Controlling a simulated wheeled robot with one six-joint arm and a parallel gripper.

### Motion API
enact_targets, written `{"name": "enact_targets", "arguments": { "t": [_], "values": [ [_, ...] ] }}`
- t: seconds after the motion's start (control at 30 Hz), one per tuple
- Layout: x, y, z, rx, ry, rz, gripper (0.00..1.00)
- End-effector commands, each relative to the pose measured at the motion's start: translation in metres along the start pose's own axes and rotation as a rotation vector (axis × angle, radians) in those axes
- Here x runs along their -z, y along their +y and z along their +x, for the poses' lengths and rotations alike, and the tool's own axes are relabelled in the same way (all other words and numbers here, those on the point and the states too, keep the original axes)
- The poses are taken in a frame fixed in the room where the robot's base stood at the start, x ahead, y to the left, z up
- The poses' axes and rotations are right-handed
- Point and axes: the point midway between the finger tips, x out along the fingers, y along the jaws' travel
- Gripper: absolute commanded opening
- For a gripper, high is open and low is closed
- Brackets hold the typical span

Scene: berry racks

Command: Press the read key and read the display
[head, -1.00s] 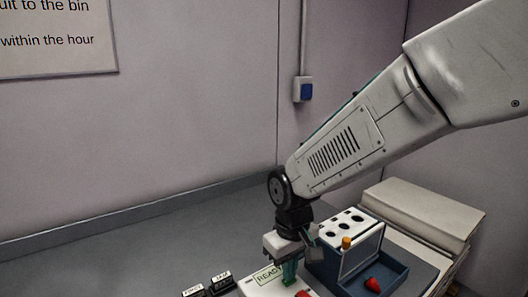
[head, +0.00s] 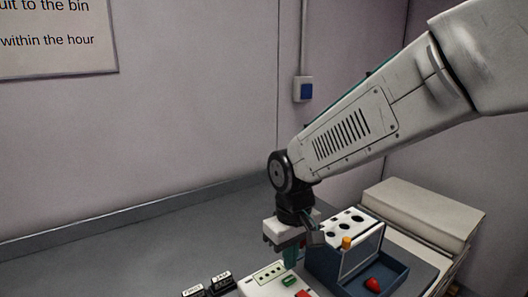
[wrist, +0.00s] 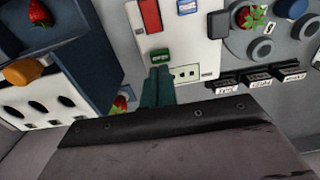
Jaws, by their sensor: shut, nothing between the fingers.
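The white device (head: 262,288) stands on the bench, with a pale display (head: 270,272) showing a row of small marks, too small to read for sure. A green key (head: 290,281) and a red key (head: 303,294) are on its top. In the wrist view the green key (wrist: 160,57) lies just beyond my fingertips, with the display (wrist: 187,73) beside it and the red part (wrist: 150,15) farther up. My gripper (head: 291,264) is shut and empty, its teal fingers pointing down just above the green key. In the wrist view the gripper (wrist: 160,72) partly covers the device.
A blue and white rack (head: 358,228) with holes, an orange knob (head: 346,242) and a strawberry (head: 373,284) in its tray stands close on the right. Small labelled black blocks (head: 221,282) sit to the left. Stacked pale boxes (head: 425,215) are behind.

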Motion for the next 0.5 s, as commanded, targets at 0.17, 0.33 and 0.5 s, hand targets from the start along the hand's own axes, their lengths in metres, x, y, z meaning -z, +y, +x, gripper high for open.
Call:
{"name": "enact_targets", "arguments": {
  "t": [0.17, 0.33, 0.5],
  "values": [
    [0.0, 0.0, -0.015, 0.0, 0.002, 0.0, 0.0],
    [0.0, 0.0, -0.029, 0.0, 0.002, 0.0, 0.0],
    [0.0, 0.0, -0.038, 0.0, 0.0, 0.0, 0.0]
  ]
}}
